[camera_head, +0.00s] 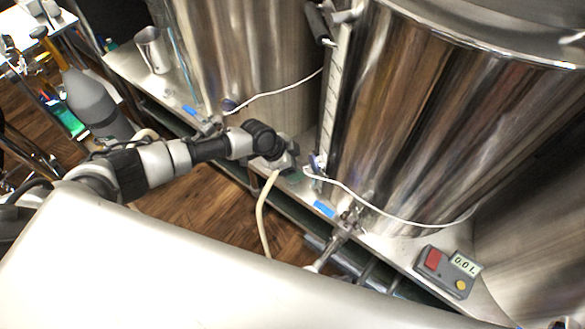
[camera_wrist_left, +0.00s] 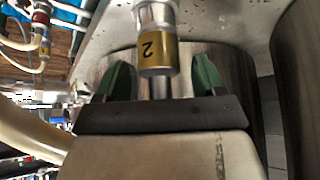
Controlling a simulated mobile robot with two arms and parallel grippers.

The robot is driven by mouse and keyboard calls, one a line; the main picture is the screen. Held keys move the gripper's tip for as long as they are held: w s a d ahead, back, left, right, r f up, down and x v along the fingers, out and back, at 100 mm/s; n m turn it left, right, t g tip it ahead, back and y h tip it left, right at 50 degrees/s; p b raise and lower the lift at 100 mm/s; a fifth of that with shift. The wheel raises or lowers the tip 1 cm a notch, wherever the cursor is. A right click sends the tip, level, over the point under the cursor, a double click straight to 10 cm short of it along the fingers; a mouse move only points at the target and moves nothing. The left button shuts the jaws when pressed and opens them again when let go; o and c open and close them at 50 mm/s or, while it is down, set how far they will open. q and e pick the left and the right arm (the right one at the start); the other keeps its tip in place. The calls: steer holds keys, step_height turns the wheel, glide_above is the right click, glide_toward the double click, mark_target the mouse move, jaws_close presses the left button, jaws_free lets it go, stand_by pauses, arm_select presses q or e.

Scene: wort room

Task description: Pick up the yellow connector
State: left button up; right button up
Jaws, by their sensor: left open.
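The yellow connector (camera_wrist_left: 157,52) is a short cylinder with a yellow band marked with a dark "2", on a metallic fitting. It shows in the left wrist view at the upper middle, between and slightly beyond the green finger pads. My left gripper (camera_wrist_left: 162,80) is open, with one pad on each side of the connector and a visible gap to both. In the head view my left gripper (camera_head: 286,157) is at the shelf edge in front of the tanks; I cannot make out the connector there. My right gripper is not in view.
Large steel tanks (camera_head: 410,120) stand on a metal shelf (camera_head: 395,248). A cream hose (camera_head: 262,215) hangs below my left gripper. A metal valve (camera_head: 346,222) sticks out to the right. A grey box with a display (camera_head: 448,271) and a metal jug (camera_head: 153,50) stand on the shelf.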

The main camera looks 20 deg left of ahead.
arm_select(q)
steer(key=shift+w+d+f, duration=0.15)
steer(key=shift+d+f, duration=0.05)
steer(key=shift+f, duration=0.2)
steer(key=shift+c, duration=0.3)
steer(key=shift+r, duration=0.1)
steer(key=c, duration=1)
steer(key=shift+c, duration=0.3)
steer(key=shift+r, duration=0.4)
step_height(320, 180, up, 17)
steer(key=p, duration=0.2)
steer(key=shift+r, duration=0.15)
